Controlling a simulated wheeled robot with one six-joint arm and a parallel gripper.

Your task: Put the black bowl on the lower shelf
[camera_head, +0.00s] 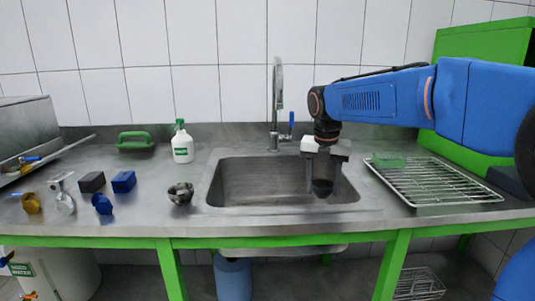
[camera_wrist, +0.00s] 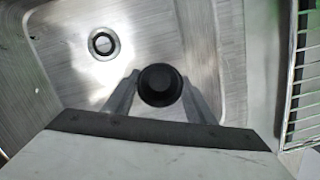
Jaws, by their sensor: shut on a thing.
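The black bowl (camera_wrist: 160,85) is between the two fingers of my gripper (camera_wrist: 160,95) in the wrist view, and the fingers are shut on it. In the head view my gripper (camera_head: 323,178) points down over the right part of the sink, with the dark bowl (camera_head: 322,188) low between its fingers. The bowl looks held above the basin floor. The lower shelf (camera_head: 335,283) shows only partly, as a grey surface below the counter, behind the green legs.
The steel sink (camera_head: 235,185) has a tap (camera_head: 277,110) behind it. A wire rack (camera_head: 425,182) lies right of the sink. A green table leg (camera_head: 390,265) and a wire basket (camera_head: 418,284) are below the counter.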

